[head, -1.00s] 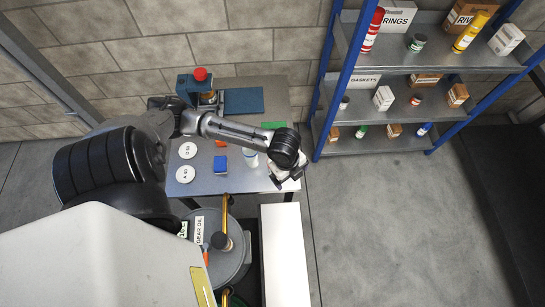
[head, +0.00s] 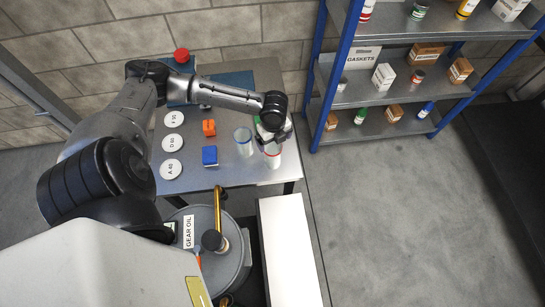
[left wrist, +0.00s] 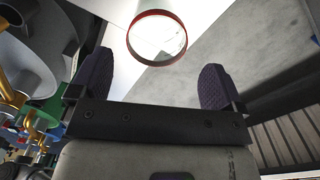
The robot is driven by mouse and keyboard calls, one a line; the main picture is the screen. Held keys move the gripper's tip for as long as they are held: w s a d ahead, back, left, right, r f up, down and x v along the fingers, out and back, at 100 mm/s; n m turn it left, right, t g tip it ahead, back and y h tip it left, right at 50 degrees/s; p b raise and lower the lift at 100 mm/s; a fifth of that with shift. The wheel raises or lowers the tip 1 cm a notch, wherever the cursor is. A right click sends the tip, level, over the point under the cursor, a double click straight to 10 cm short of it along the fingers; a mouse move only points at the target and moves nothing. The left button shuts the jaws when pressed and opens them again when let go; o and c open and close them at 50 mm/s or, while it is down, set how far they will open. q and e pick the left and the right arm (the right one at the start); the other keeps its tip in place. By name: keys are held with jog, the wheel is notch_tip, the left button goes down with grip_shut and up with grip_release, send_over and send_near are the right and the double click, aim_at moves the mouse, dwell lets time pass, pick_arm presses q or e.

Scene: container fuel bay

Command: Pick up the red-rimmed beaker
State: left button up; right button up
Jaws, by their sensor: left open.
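The red-rimmed beaker (head: 273,160), clear-walled, stands near the right front corner of the grey workbench (head: 240,176). In the left wrist view its red rim (left wrist: 157,62) shows as a ring just beyond the fingers, about midway across the gap. My left gripper (head: 271,139) is over the beaker's far side and hides part of it in the head view. It is open, with both dark fingers (left wrist: 155,82) apart and nothing between them. I cannot tell how far the fingertips are from the rim. My right gripper is not in view.
A blue-rimmed beaker (head: 243,143) stands just left of the red-rimmed one. A blue block (head: 209,155), an orange piece (head: 208,128) and white labelled discs (head: 172,143) lie further left. A GEAR OIL drum (head: 230,265) and a white-topped block (head: 288,250) are in front. Shelving (head: 400,110) stands right.

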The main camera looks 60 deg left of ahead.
pick_arm(q)
jog(key=shift+f, duration=1.25)
jog(key=b, duration=0.3)
send_over(273, 150)
jog(key=s+d, duration=0.2)
jog(key=d, duration=0.1)
jog(key=shift+w+a+f, duration=0.1)
jog(key=shift+w+f, duration=0.05)
jog(key=shift+f, duration=1.15)
jog(key=shift+w+a+f, duration=0.1)
jog(key=shift+f, duration=1.2)
jog(key=shift+r, duration=0.1)
jog(key=c, duration=1)
jog(key=shift+p, duration=0.3)
